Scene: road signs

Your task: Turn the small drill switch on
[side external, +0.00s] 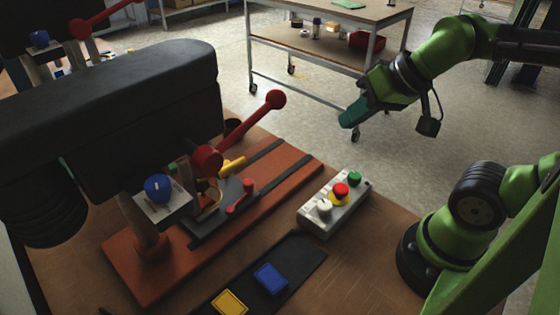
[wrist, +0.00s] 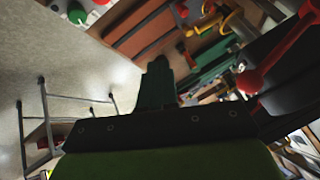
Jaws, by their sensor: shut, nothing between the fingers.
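A grey control box (side external: 334,203) lies on the brown table to the right of the drill press. It carries a white knob (side external: 324,207), a red button (side external: 341,190) on a yellow base and a green button (side external: 354,178). The box also shows at the top left edge of the wrist view (wrist: 78,14), partly cut off. I cannot tell which control is the small drill switch. The drill press (side external: 120,110) has a dark head and a blue knob (side external: 158,189) beside it. My gripper (side external: 347,119) is shut and empty, in the air behind the box and apart from it.
The drill's red lever (side external: 250,125) sticks out toward my gripper's side. An orange base plate (side external: 128,272) lies under the drill. A dark tray (side external: 300,262) with a yellow and a blue piece lies in front. A wheeled cart (side external: 330,60) stands behind over open floor.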

